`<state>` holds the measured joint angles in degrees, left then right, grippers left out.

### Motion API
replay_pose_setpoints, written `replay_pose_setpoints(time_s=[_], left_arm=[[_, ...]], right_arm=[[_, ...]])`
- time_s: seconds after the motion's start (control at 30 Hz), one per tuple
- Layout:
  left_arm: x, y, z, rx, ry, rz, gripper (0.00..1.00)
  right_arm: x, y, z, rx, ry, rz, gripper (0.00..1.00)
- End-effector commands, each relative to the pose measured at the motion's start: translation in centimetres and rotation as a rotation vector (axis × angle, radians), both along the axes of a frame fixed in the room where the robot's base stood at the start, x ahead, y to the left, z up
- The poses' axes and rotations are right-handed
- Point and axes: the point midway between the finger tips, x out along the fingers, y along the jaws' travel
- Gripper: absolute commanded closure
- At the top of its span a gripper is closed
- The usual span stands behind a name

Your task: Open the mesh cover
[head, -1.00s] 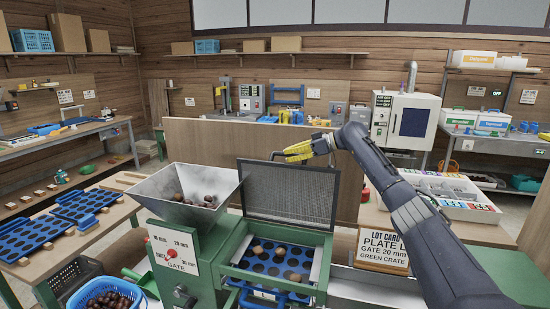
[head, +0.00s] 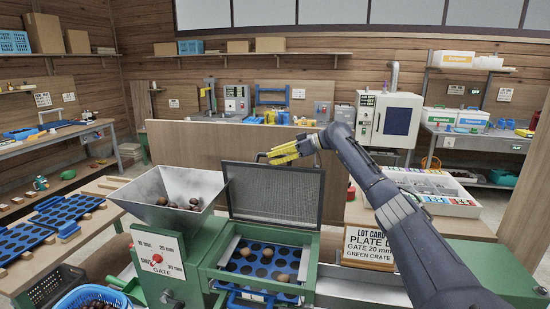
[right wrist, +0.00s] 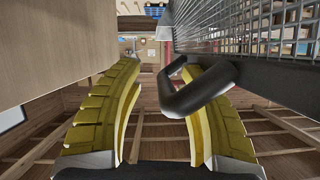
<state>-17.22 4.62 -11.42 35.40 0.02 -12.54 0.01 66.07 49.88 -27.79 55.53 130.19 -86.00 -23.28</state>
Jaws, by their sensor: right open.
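The mesh cover (head: 272,193) stands raised, close to upright, at the back edge of the green sorting box (head: 212,275). Its mesh also shows at the upper right of the right wrist view (right wrist: 260,30). My right gripper (head: 270,155) is at the cover's top edge, its yellow fingers open. In the right wrist view the cover's dark bar handle (right wrist: 197,95) lies between the open fingers, nearer the right one; I cannot tell whether they touch. Under the cover, the blue holed plate (head: 246,267) lies exposed with a few chestnuts on it. My left gripper is not in view.
A metal hopper (head: 150,185) with chestnuts stands left of the box. A wooden partition (head: 190,142) rises close behind the cover. A lot card (head: 369,247) stands to the right, and a blue basket (head: 70,298) is at lower left.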

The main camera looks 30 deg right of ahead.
Motion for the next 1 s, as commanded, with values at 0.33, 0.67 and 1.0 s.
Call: replay_pose_setpoints(time_s=[0.33, 0.67, 1.0], left_arm=[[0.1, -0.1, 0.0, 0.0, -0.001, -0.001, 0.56], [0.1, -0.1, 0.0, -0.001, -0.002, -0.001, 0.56], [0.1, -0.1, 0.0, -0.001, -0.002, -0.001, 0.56]], right_arm=[[-2.6, -2.8, 1.6, -0.001, -0.002, -0.002, 0.62], [-6.0, -6.4, 3.5, -0.001, 0.001, -0.002, 0.62], [-7.6, -8.0, 4.4, -0.001, 0.001, -0.001, 0.62]])
